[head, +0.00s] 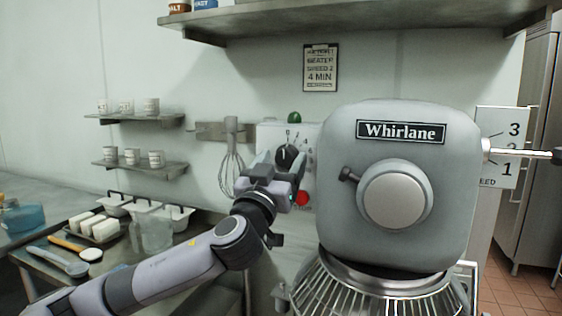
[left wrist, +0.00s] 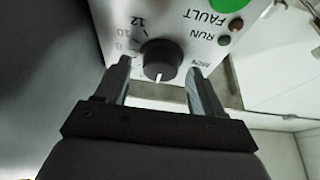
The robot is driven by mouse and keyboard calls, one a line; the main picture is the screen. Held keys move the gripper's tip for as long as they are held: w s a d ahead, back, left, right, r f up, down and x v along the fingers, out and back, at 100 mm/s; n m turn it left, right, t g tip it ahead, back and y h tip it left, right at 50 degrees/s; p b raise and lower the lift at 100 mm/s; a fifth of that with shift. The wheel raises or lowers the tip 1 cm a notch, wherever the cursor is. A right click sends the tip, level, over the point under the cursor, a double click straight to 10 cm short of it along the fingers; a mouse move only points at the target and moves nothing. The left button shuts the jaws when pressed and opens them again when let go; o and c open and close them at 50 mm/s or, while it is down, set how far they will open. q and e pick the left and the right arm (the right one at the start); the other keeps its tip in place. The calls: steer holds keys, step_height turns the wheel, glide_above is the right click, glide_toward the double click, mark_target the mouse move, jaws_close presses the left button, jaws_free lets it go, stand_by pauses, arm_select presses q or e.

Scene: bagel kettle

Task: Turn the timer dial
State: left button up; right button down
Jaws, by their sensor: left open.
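The timer dial (head: 287,155) is a round black knob on a pale control panel left of the mixer head. In the left wrist view the dial (left wrist: 161,60) has a white pointer mark, with printed numbers such as 10 and 12 beside it. My left gripper (head: 280,163) is open at the dial. In the left wrist view its two fingers (left wrist: 160,76) stand either side of the dial, with small gaps showing, so it does not grip it. My right gripper is not in view.
A green button (head: 295,117) sits above the dial and a red button (head: 302,198) below it. The large grey mixer (head: 400,185) stands close on the right. A whisk (head: 231,160) hangs to the left. A side table holds white tubs (head: 175,217).

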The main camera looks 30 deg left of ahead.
arm_select(q)
steer(key=c, duration=1)
steer(key=shift+c, duration=0.2)
steer(key=shift+f+m+h, duration=0.1)
steer(key=shift+m+h, duration=0.3)
steer(key=shift+m, duration=0.1)
steer(key=m+h, duration=0.1)
steer(key=m, duration=0.1)
steer(key=shift+m, duration=0.3)
steer(key=m+h, duration=0.1)
steer(key=m, duration=0.2)
steer(key=m+h+p, duration=0.1)
steer(key=m+h, duration=0.1)
steer(key=m, duration=0.1)
steer(key=shift+a, duration=0.15)
steer(key=shift+m+g+h, duration=0.5)
steer(key=shift+m+h, duration=0.3)
steer(key=shift+m, duration=1)
